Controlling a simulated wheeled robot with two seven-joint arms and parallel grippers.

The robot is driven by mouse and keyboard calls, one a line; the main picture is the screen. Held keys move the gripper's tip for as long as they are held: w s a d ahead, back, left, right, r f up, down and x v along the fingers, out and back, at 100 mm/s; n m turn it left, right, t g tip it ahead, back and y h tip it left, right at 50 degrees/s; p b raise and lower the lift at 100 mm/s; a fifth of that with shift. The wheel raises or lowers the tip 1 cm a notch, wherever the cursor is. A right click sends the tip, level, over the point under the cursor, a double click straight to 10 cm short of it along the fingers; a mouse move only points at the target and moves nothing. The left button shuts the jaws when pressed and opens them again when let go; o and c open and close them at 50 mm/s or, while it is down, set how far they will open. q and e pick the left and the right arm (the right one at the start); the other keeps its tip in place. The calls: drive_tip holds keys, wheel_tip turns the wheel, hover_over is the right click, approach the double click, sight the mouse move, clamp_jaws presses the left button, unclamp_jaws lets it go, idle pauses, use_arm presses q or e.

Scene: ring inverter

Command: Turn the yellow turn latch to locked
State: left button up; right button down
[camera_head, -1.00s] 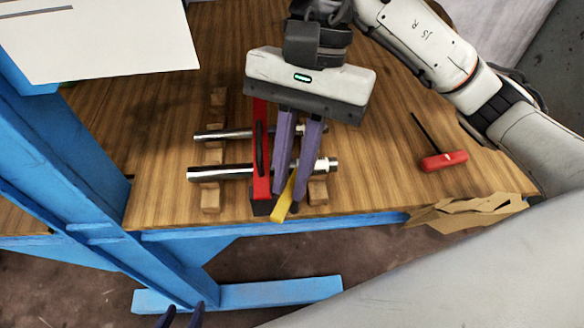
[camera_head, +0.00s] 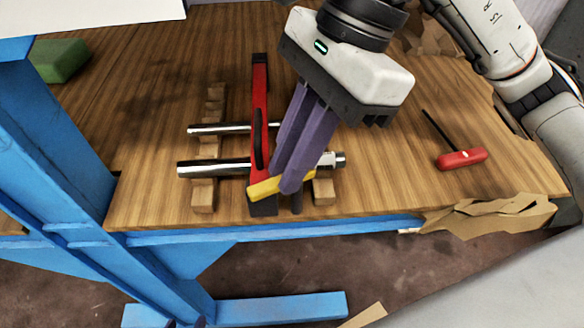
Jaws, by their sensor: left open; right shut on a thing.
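The yellow turn latch (camera_head: 265,188) sits at the near end of a red bar (camera_head: 260,90) with black ends and a black handle. The latch lies nearly crosswise to the bar, its left end over the bar and its right part behind my fingers. My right gripper (camera_head: 281,190) reaches down from the upper right, its purple fingers shut on the latch. The fingers hide part of the latch and its pivot.
Two metal rods (camera_head: 215,168) rest on notched wooden blocks (camera_head: 204,195) under the bar. A red-handled tool (camera_head: 461,159) lies to the right, torn cardboard (camera_head: 490,217) at the front right edge. A green block (camera_head: 60,60) is at back left. A blue frame (camera_head: 50,150) stands left.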

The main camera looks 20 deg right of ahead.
drive_tip(key=m+t+b, duration=0.1)
drive_tip(key=m, duration=0.2)
drive_tip(key=shift+w, duration=0.15)
drive_tip(key=shift+m+t+b, duration=0.3)
drive_tip(key=shift+m+b, duration=0.15)
drive_tip(key=shift+m, duration=0.25)
drive_tip(key=c, duration=1.8)
unclamp_jaws()
drive_tip(key=shift+o, duration=0.2)
